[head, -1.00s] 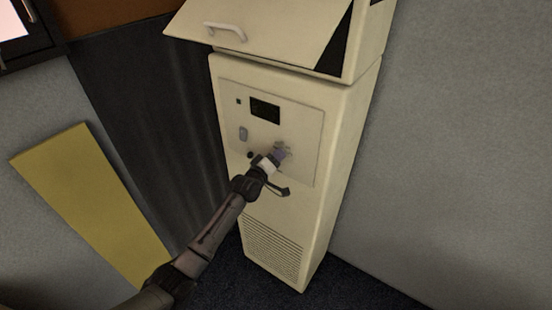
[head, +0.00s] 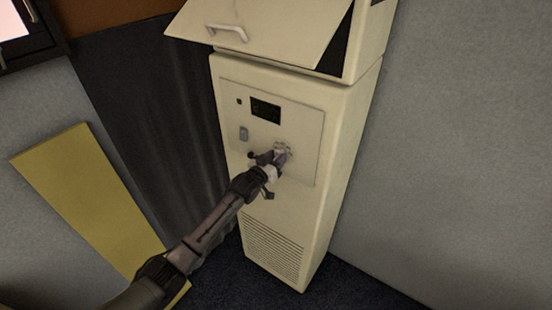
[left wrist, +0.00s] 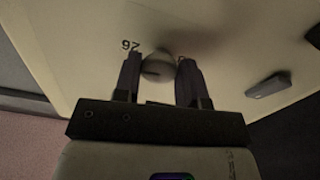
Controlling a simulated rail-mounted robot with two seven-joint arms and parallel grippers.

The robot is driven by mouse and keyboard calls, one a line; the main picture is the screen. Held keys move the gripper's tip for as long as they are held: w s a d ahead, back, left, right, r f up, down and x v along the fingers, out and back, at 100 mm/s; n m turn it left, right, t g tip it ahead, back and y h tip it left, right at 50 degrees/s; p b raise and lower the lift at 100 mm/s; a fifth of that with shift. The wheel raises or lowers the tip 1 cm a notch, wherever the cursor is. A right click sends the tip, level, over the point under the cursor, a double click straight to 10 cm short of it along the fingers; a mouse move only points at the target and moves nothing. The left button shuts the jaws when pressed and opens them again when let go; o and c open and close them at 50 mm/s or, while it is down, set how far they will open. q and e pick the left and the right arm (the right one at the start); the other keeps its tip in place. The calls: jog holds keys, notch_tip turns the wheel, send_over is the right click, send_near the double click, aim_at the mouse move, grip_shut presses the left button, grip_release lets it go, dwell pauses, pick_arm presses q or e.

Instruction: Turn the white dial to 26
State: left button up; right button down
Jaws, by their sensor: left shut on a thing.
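The white dial (left wrist: 158,67) is a rounded pale knob on the cream cabinet's front panel. In the left wrist view it sits between the two dark fingers of my left gripper (left wrist: 158,80), which is shut on it. A dark printed number (left wrist: 130,45) beside the left finger seems upside down; its digits could be 26. Another marking by the right finger is mostly hidden. In the head view my left gripper (head: 274,157) reaches the panel, and its fingers largely cover the dial. My right gripper is not in view.
The cabinet panel (head: 307,145) also bears a black display (head: 265,110) and a grey switch (head: 243,134); the display is unreadable. A slanted cream flap with a handle (head: 228,32) juts out above. A vent grille (head: 272,250) lies below. A yellow board (head: 88,205) stands left.

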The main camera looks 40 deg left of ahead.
pick_arm(q)
jog(key=shift+m, duration=1)
jog(key=o, duration=0.9)
jog(key=shift+s+d+b, duration=0.15)
jog(key=shift+s+b, duration=0.25)
jog(key=shift+s, duration=1.9)
jog(key=shift+s+d+b, duration=0.2)
jog(key=shift+s+b, duration=0.2)
jog(key=shift+s, duration=1.9)
jog(key=shift+s+d+b, duration=0.15)
jog(key=shift+s+b, duration=0.25)
jog(key=shift+s, duration=1.9)
jog(key=shift+f, duration=0.1)
